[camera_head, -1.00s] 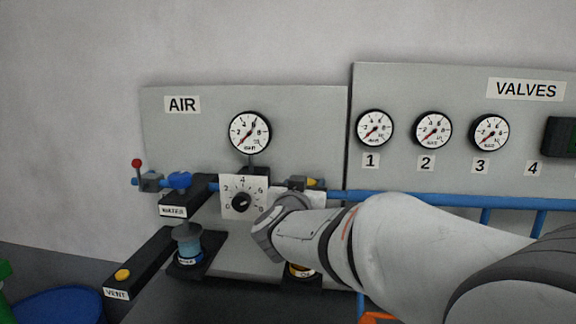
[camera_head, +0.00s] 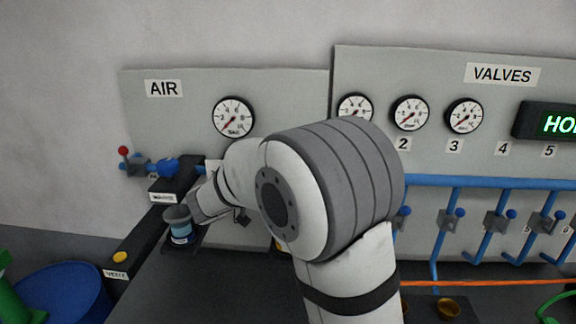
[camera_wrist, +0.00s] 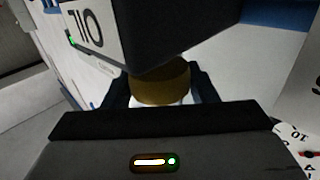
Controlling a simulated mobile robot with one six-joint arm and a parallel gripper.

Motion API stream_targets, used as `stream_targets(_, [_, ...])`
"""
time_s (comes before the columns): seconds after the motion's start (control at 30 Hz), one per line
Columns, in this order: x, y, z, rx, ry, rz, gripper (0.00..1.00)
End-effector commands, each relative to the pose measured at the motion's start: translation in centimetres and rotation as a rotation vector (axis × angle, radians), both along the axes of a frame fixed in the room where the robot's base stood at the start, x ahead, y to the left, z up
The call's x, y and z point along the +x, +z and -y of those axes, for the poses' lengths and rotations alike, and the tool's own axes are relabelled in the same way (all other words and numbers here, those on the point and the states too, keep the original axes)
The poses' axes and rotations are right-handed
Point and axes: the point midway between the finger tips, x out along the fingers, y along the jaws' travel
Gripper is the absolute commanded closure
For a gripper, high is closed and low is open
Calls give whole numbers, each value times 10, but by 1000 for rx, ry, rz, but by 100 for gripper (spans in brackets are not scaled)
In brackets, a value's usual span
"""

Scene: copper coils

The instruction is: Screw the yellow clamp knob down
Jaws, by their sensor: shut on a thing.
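In the wrist view, a yellow-brown round knob (camera_wrist: 158,84) shows at the middle, with a pale part below it. My gripper (camera_wrist: 165,80) is shut on the knob, with its dark fingers on either side. The dark body of my gripper fills the bottom of that view. A dark block labelled OIL (camera_wrist: 110,30) lies just beyond the knob and covers its far side.
The AIR gauge (camera_head: 233,117) is on the panel above. A blue pipe (camera_head: 480,181) with several valves runs right. A yellow button (camera_head: 120,257) sits on the VENT box.

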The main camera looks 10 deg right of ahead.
Motion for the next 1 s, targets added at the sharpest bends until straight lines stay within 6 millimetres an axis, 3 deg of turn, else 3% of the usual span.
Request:
stream_targets(0.57, [0, 1, 0, -1, -31, 2, 71])
stream_targets(0.6, [0, 1, 0, -1, -31, 2, 45])
stream_targets(0.83, [0, 1, 0, 0, -31, 1, 27])
stream_targets(1.0, [0, 0, 0, -1, -31, 0, 27])
